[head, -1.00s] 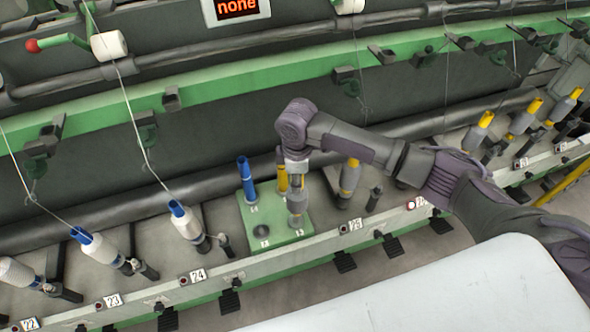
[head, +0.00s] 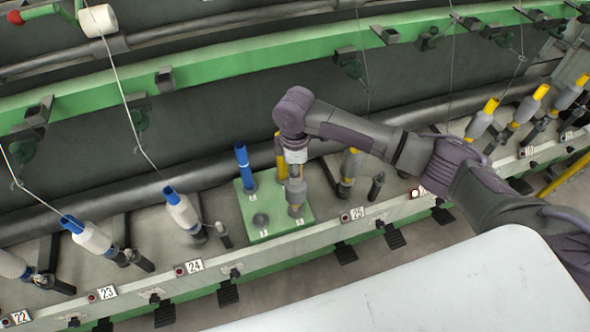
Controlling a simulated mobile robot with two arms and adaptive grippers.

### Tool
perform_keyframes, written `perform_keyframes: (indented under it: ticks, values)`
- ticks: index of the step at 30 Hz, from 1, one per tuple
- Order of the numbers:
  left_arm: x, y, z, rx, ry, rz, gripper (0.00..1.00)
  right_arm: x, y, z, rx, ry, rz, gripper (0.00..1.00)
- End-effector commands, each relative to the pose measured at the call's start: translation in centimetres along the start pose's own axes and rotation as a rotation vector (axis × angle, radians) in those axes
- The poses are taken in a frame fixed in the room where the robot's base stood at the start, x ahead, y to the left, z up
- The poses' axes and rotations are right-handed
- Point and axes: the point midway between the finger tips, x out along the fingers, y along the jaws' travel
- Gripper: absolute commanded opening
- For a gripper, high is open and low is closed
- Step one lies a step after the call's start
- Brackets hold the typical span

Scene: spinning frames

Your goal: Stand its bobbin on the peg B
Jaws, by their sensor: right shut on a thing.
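A green block (head: 276,205) with several small labels stands on the machine rail. It carries a blue tube (head: 244,168) at its back left and a yellow tube (head: 281,155) at its back right. A short dark peg (head: 260,221) at its front left is bare. My right gripper (head: 296,172) points down over the front right of the block. It is shut on a grey bobbin (head: 296,190) with a bit of yellow at its top. The bobbin is upright over the front-right spot; I cannot tell whether it is seated. The label letters are too small to read. My left gripper is out of view.
Blue-topped white bobbins (head: 182,211) stand tilted on spindles to the left. A yellow-topped grey bobbin (head: 348,170) stands just right of the block, close to my arm. More yellow-topped ones (head: 480,120) stand far right. A thread runs down to the left bobbins.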

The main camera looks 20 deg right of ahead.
Motion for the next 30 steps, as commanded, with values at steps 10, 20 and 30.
perform_keyframes:
  ticks: [10, 20, 30]
  values:
    - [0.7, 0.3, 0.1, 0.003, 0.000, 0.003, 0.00, 2.1, 0.0, 0.0, 0.001, 0.000, 0.000, 0.00]
    - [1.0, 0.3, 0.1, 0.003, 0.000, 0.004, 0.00, 3.5, 0.1, -0.1, 0.000, 0.002, 0.000, 0.00]
    - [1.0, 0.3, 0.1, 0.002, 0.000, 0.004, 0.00, 3.5, 0.1, -0.1, 0.000, 0.001, 0.000, 0.00]
